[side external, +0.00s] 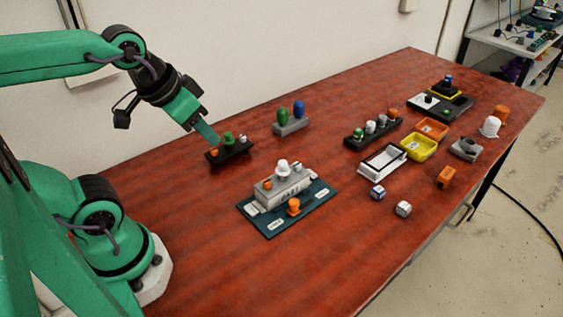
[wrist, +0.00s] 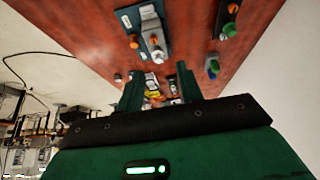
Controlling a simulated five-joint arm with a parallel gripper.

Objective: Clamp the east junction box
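A grey box (side external: 283,188) with lettering on its front, hard to read but perhaps "EAST", sits on a dark blue board (side external: 318,203). A white knob (side external: 282,167) and an orange knob stand on it; another orange knob (side external: 293,206) stands on the board in front. In the wrist view, the box (wrist: 153,36) and board (wrist: 127,17) are at the top, beyond the fingers. My gripper (side external: 208,134) is up and left of the box, apart from it. In the wrist view, its fingers (wrist: 159,82) are spread with nothing seen held between them.
A black block (side external: 232,153) with orange, green and white pegs is close by my fingertip in the side view. A grey block (side external: 291,127) holds blue and green pegs. The front left table is clear.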

